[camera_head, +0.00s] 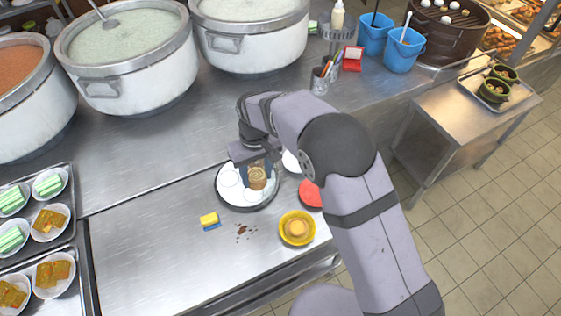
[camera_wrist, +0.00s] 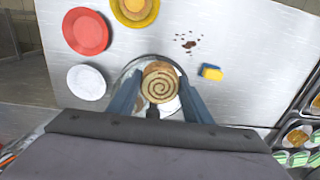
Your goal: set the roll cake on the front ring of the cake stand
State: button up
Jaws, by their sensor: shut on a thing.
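The roll cake (camera_head: 257,178) is a brown spiral roll held between the fingers of my gripper (camera_head: 256,172), over the cake stand. In the wrist view the roll cake (camera_wrist: 160,86) shows its spiral end, with a blue finger of my gripper (camera_wrist: 158,98) on each side. The cake stand (camera_head: 264,205) is a round plate with a dark rim and pale rings (camera_head: 230,177) on top. My gripper and the roll cake hide part of the stand. I cannot tell whether the roll cake touches a ring.
A yellow bowl (camera_head: 297,228), a red plate (camera_head: 311,194) and a white plate (camera_wrist: 86,82) lie beside the stand. A yellow and blue sponge (camera_head: 209,220) and brown crumbs (camera_head: 245,232) lie in front. Large pots (camera_head: 125,55) stand behind.

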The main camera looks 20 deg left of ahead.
jog(key=shift+w+a+r+m+b, duration=0.15)
jog(key=shift+w+a+m, duration=0.45)
jog(key=shift+m, duration=0.95)
jog(key=shift+w+a+r+m+b, duration=0.1)
jog(key=shift+w+a+r+m, duration=0.3)
jog(key=shift+m, duration=1.1)
jog(key=shift+w+a+r+m+b, duration=0.1)
jog(key=shift+w+a+m, duration=0.65)
jog(key=shift+m, duration=0.8)
jog(key=shift+s+a, duration=0.1)
jog(key=shift+s, duration=0.1)
jog(key=shift+f, duration=0.15)
jog(key=shift+f+b, duration=4.5)
jog(key=shift+f, duration=2.45)
jog(key=shift+f, duration=0.45)
jog(key=o, duration=1.1)
